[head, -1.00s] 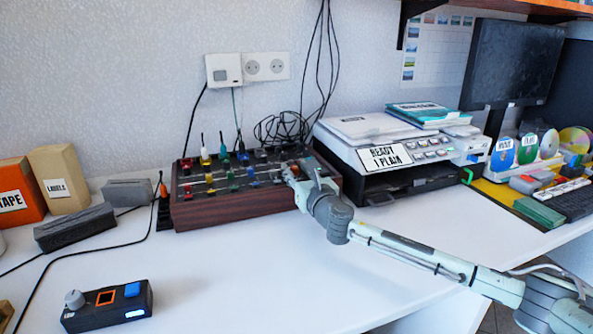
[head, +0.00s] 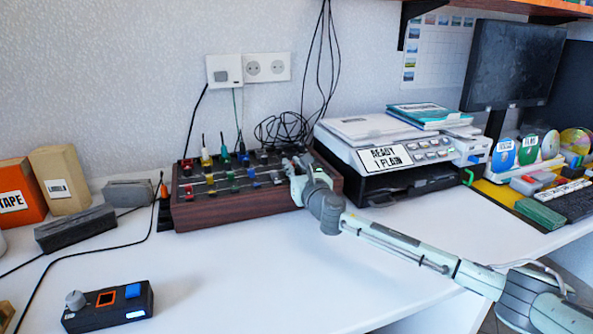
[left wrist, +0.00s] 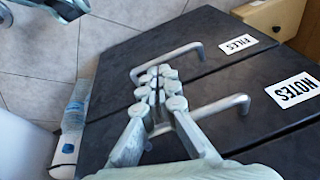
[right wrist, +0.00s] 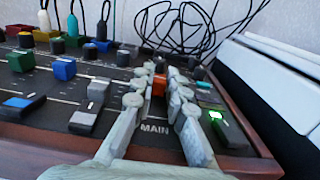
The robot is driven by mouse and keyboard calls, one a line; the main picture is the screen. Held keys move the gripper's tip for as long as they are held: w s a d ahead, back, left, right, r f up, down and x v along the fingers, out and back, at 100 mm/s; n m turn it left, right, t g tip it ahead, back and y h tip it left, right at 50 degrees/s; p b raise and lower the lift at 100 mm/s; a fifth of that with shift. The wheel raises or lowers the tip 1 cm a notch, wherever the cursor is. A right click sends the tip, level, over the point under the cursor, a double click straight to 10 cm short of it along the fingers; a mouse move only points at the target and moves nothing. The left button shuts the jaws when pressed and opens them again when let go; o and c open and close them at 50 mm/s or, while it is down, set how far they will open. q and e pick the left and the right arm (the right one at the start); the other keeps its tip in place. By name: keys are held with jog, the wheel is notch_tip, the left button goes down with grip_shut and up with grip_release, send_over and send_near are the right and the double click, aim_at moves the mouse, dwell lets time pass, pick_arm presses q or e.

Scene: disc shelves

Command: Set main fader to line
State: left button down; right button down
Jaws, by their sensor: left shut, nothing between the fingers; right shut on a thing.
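The mixer (head: 235,207) is a dark panel in a wooden case, with several coloured fader caps and knobs. My right gripper (head: 295,163) is over its right end. In the right wrist view its fingers (right wrist: 160,72) are shut on the orange main fader cap (right wrist: 159,85), above the printed MAIN label (right wrist: 155,128). The fingers hide much of the fader's slot, and I cannot make out the target line beside it. A green lit button (right wrist: 217,116) is right of the fingers. My left gripper (left wrist: 154,88) is shut and empty, near dark drawer fronts.
A printer (head: 375,150) stands close to the mixer's right side. Cables (head: 285,128) hang behind the mixer. A small black control box (head: 108,308) is at front left. The middle of the white desk (head: 240,270) is clear. Metal drawer handles (left wrist: 222,106) are by my left gripper.

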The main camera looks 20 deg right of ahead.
jog(key=shift+w, duration=0.4)
jog(key=c, duration=1.5)
grip_release()
jog(key=shift+c, duration=0.2)
jog(key=shift+s, duration=0.1)
jog(key=s, duration=1.2)
jog(key=shift+d, duration=0.15)
